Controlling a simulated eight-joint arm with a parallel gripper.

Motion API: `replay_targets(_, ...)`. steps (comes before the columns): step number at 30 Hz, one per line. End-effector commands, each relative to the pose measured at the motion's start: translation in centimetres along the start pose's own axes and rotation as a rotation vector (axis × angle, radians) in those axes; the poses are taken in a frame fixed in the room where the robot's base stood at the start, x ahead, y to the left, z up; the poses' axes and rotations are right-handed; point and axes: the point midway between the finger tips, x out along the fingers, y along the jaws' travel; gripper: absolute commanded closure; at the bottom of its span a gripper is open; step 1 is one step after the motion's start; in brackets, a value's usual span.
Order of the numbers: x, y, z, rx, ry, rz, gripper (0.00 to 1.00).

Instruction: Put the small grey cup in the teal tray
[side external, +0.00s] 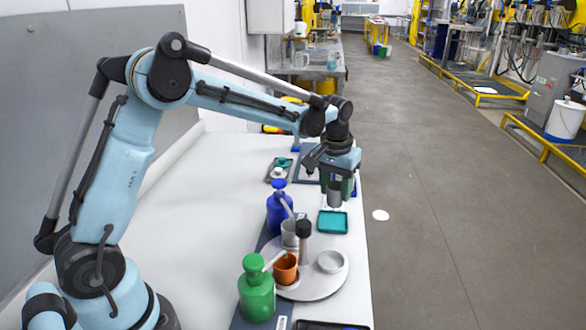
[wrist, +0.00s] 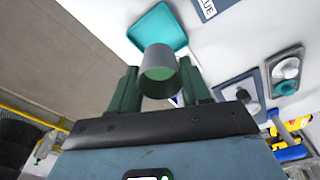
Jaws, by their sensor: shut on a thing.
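The small grey cup (side external: 335,196) is held between the dark green fingers of my gripper (side external: 338,182). In the wrist view the cup (wrist: 159,56) sits between the fingertips of my gripper (wrist: 158,85), and its greenish inside shows. The teal tray (side external: 333,222) lies on the white table near its right edge. In the side view the cup is above the tray. In the wrist view the teal tray (wrist: 157,24) shows just beyond the cup, and the cup overlaps its lower edge. The cup appears clear of the tray.
A round grey turntable (side external: 322,284) holds an orange cup (side external: 285,268), a white dish (side external: 330,261) and other pieces. A blue bottle (side external: 279,210) and a green bottle (side external: 256,292) stand at its left. The left part of the white table is clear.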

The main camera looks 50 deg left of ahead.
Motion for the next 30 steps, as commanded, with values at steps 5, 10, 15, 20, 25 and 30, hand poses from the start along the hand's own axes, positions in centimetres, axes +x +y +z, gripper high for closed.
replay_targets(5,1.6,0.0,0.2,0.001,0.000,0.000,0.82)
replay_targets(10,2.9,0.1,0.4,0.001,0.000,0.000,0.82)
replay_targets(15,4.0,0.1,0.5,0.001,0.000,0.000,0.82)
replay_targets(20,4.5,0.1,0.6,0.001,0.000,0.000,0.82)
replay_targets(25,4.6,0.1,0.6,0.001,0.000,0.000,0.82)
replay_targets(30,4.6,0.1,0.6,0.001,0.000,0.000,0.82)
